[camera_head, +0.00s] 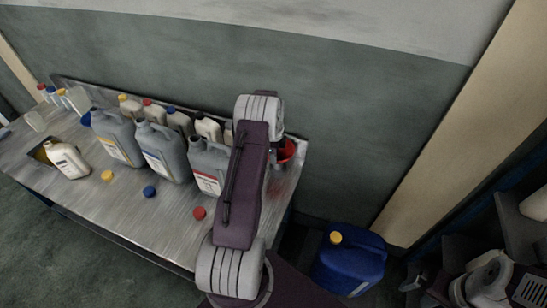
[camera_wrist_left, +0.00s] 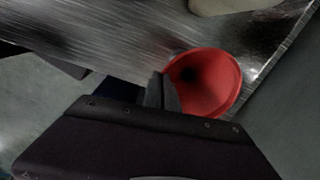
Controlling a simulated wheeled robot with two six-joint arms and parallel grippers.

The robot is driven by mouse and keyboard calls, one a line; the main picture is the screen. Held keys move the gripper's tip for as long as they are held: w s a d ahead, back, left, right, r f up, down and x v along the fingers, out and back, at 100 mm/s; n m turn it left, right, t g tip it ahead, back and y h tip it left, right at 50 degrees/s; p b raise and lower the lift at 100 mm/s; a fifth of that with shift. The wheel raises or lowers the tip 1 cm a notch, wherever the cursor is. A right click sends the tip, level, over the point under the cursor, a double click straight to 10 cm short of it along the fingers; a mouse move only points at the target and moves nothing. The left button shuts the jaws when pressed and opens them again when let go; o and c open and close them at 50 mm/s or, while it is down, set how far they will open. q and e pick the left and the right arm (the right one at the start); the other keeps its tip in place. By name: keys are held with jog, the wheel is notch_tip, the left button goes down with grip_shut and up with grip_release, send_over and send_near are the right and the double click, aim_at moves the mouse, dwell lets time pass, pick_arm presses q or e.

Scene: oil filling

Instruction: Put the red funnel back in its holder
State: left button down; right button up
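The red funnel (camera_head: 287,150) is at the right end of the metal table, partly hidden behind my left arm. In the left wrist view the funnel (camera_wrist_left: 206,83) shows its wide mouth and dark inner hole, near the table's edge. My left gripper (camera_wrist_left: 163,92) has its dark fingers close together at the funnel's left rim and looks shut on it. In the head view my arm hides these fingers. I cannot make out the holder or the funnel's lower end.
Several grey jugs (camera_head: 165,150) and smaller bottles stand along the metal table (camera_head: 130,205). A white bottle (camera_head: 67,159) leans at the left. Yellow, blue and red caps (camera_head: 199,213) lie in front. A blue canister (camera_head: 349,262) stands on the floor at right.

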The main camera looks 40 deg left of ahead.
pick_arm(q)
jog(key=c, duration=1.6)
grip_release()
notch_tip(320, 180, up, 9)
jog(key=b, duration=0.2)
jog(key=shift+s+d, duration=0.15)
